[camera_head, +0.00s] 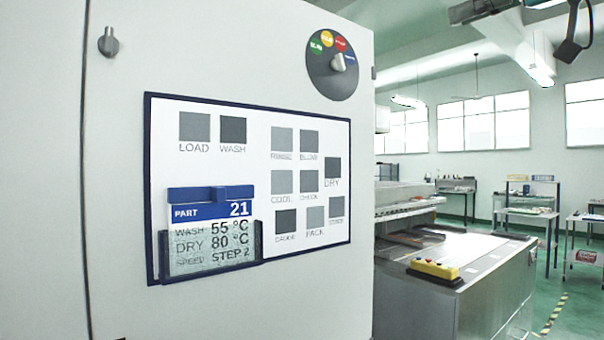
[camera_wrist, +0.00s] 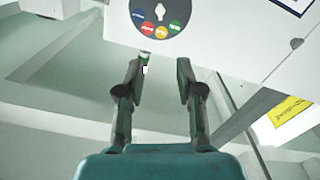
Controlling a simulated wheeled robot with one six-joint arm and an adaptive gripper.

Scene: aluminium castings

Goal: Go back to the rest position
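My gripper (camera_wrist: 160,72) shows in the wrist view with its two dark fingers apart and nothing seen held between them. The wrist view is upside down to the head view, and the fingers point towards the white cabinet (camera_wrist: 220,35) and its dark dial (camera_wrist: 160,5). In the head view the dial (camera_head: 322,80), with several coloured marks and a grey knob, is on the upper right of the cabinet front (camera_head: 230,50). A dark jointed piece (camera_head: 572,45) at the top right edge may be part of my arm; I cannot tell.
A blue-framed board (camera_head: 240,125) on the cabinet holds a PART 21 card (camera_head: 210,230) in a blue pocket (camera_head: 240,262). A grey knob (camera_head: 108,42) is at upper left. A metal machine (camera_head: 460,280) with a yellow control box (camera_head: 434,269) stands right. Green floor (camera_head: 575,300) lies beyond.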

